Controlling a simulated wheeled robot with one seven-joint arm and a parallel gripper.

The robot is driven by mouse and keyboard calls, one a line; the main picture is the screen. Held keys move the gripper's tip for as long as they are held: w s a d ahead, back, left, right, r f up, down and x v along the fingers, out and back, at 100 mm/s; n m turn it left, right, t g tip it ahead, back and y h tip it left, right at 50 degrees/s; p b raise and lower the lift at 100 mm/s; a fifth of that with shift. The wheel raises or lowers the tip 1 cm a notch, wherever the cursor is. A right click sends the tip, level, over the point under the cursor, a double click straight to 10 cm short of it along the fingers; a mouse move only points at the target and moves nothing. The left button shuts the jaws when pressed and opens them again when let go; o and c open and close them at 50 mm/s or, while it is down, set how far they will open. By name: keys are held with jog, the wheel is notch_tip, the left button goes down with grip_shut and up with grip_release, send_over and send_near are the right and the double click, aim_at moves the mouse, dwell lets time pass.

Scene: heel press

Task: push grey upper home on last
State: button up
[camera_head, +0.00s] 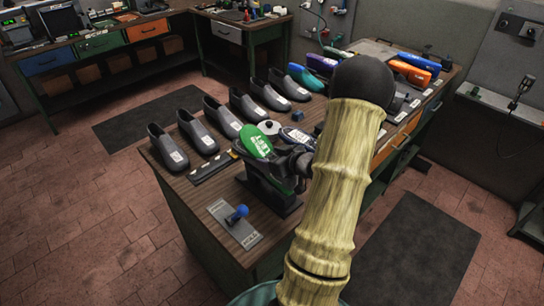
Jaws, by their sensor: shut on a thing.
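A green last (256,141) with white lettering stands tilted on a dark stand (268,190) near the table's front edge. Just right of it is a dark grey upper (296,136) with a white label, close to the last; I cannot tell whether they touch. My gripper (300,160) is dark, small in view and partly hidden behind my pale arm. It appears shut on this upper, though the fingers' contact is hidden. Several other grey uppers (221,117) with white labels stand in a row along the table's left edge.
A blue knob (238,213) stands on a grey plate at the table's (165,176) front corner. A white round item (270,127) lies behind the last. Blue, orange and purple lasts (410,72) lie at the back right. My arm covers the table's right middle.

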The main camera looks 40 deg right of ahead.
jog(key=shift+a+f, duration=0.2)
jog(key=shift+f, duration=0.2)
jog(key=o, duration=1.1)
jog(key=shift+c, duration=0.2)
jog(key=o, duration=0.4)
jog(key=shift+w+d+f, duration=0.15)
jog(key=shift+w+f, duration=0.05)
jog(key=shift+w, duration=0.1)
jog(key=shift+o, duration=0.2)
jog(key=b+v, duration=0.1)
jog(key=v, duration=1.7)
jog(key=shift+b, duration=0.4)
jog(key=shift+w+r, duration=0.1)
jog(key=shift+w, duration=0.1)
